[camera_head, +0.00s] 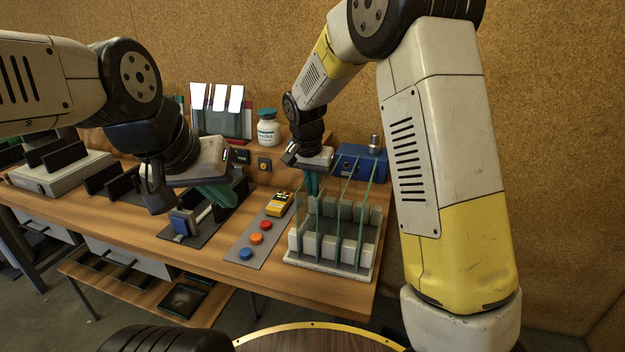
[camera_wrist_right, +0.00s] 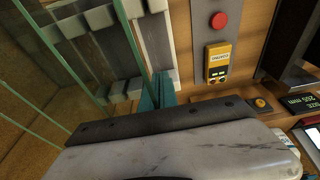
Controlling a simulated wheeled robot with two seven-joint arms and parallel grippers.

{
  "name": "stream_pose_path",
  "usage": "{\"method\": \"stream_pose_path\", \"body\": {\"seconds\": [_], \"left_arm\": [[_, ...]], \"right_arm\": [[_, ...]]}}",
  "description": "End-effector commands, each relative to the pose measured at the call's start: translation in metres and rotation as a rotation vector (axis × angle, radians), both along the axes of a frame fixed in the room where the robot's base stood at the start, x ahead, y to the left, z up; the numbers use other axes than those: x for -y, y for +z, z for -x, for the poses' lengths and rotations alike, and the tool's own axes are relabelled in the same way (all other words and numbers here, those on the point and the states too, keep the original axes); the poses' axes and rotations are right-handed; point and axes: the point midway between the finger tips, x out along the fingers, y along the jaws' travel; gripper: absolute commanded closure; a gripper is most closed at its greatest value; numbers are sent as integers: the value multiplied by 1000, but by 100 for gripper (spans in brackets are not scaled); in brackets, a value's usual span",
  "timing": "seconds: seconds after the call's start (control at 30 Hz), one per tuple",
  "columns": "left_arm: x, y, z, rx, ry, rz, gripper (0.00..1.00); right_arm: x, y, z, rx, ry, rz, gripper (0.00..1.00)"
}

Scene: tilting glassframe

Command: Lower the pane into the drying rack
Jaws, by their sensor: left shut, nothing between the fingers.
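The drying rack (camera_head: 330,266), a pale base with rows of white and grey blocks, stands at the right front of the bench. Several clear greenish glass panes (camera_head: 364,215) stand in it. They also show as slanting sheets in the right wrist view (camera_wrist_right: 62,62). My right gripper (camera_head: 312,186) points down at the rack's back left. Its teal fingertip (camera_wrist_right: 154,92) is close to a pane's edge; the frames do not show clearly whether a pane is between the fingers. My left gripper (camera_head: 222,198) is shut and empty, left of the rack, above a dark fixture with a blue block (camera_head: 183,223).
A grey strip with red, orange and blue buttons (camera_head: 257,239) and a yellow device (camera_head: 280,203) lies left of the rack. A blue box (camera_head: 360,163) stands behind it. A white jar (camera_head: 267,130) stands on the rear shelf. The bench's front right edge is close to the rack.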

Motion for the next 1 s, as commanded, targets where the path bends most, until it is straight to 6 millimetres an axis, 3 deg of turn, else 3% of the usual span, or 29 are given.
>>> {"method": "stream_pose_path", "body": {"seconds": [0.07,0.2,0.57,1.0], "left_arm": [[0,0,0,0,0,0,100],[0,0,0,0,0,0,100],[0,0,0,0,0,0,100],[0,0,0,0,0,0,100]], "right_arm": [[0,-1,0,1,0,-1,100],[0,-1,0,1,0,-1,71],[0,2,1,0,0,0,71],[-5,66,14,4,1,-2,71]]}}
